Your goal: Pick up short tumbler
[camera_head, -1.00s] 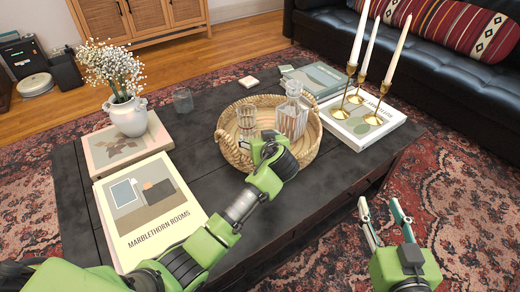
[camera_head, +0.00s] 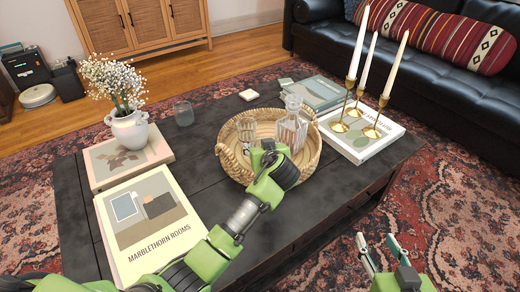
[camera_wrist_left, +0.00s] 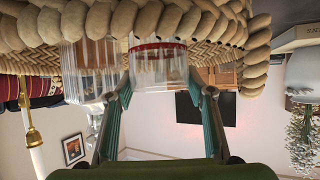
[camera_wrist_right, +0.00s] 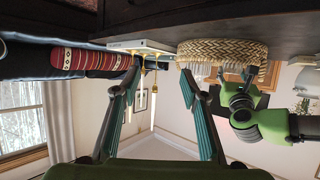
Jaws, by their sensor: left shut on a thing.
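A short clear tumbler (camera_head: 246,129) stands in the round woven basket (camera_head: 229,165) on the dark coffee table, left of the glass decanter (camera_head: 291,130). In the left wrist view, which is upside down, the tumbler (camera_wrist_left: 158,66) shows between my left fingers, with the decanter (camera_wrist_left: 88,72) close on the left. My left gripper (camera_head: 268,147) reaches over the basket's near rim and is shut on the tumbler. Its fingertips are hidden in the head view. My right gripper (camera_head: 376,240) is open and empty, in front of the table's right side.
Another glass tumbler (camera_head: 184,113) stands on the table, left of the basket. Books and a flower vase (camera_head: 129,130) are at the left. Three candlesticks (camera_head: 356,112) stand on a white book (camera_head: 353,150) right of the basket. Bare tabletop lies between the left books and the basket.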

